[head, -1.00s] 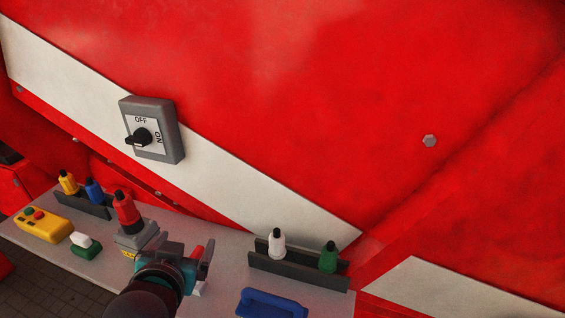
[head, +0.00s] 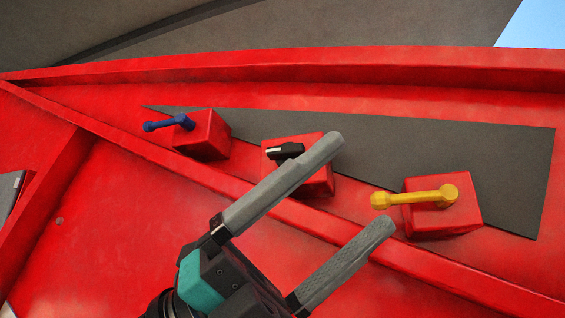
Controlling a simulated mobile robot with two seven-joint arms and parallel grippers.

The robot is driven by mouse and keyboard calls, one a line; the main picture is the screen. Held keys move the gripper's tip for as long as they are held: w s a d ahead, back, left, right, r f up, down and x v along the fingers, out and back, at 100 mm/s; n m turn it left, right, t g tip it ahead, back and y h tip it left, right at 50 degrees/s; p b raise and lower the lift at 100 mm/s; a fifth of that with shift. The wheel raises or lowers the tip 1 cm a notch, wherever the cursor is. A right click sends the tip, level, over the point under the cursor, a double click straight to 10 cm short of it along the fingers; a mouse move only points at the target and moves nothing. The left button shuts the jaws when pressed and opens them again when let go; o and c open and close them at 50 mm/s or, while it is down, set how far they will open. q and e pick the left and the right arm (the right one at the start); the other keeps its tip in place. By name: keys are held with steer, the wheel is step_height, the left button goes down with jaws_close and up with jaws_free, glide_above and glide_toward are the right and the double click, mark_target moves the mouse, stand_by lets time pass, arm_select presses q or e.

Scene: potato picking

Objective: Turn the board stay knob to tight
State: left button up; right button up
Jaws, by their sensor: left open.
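Three red boxes with handles sit along a dark grey strip on the red machine. The middle box (head: 318,182) carries a small black knob (head: 286,151) with a pale mark on it. I cannot read any label that says which is the board stay knob or where tight lies. My left gripper (head: 361,184) is open and empty, with its two long grey fingers apart. Its upper finger crosses in front of the middle box and hides part of it. Its lower fingertip is near the yellow handle, below and left of its box. My right gripper is not in view.
A blue handle (head: 170,123) is on the left box (head: 203,137), and a yellow handle (head: 415,198) is on the right box (head: 466,212). Red beams (head: 300,68) run above and below the grey strip (head: 515,180). Bare red panel lies at lower left.

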arm_select(q)
steer(key=s+d+m+t+y, duration=0.3)
steer(key=d+y, duration=0.2)
steer(key=y, duration=0.1)
steer(key=n+t+y, duration=1)
steer(key=t+y, duration=0.4)
steer(key=t, duration=0.5)
glide_toward(284, 145)
steer(key=p+x, duration=0.5)
steer(key=x, duration=0.4)
steer(key=shift+w, duration=0.25)
steer(key=c, duration=1.4)
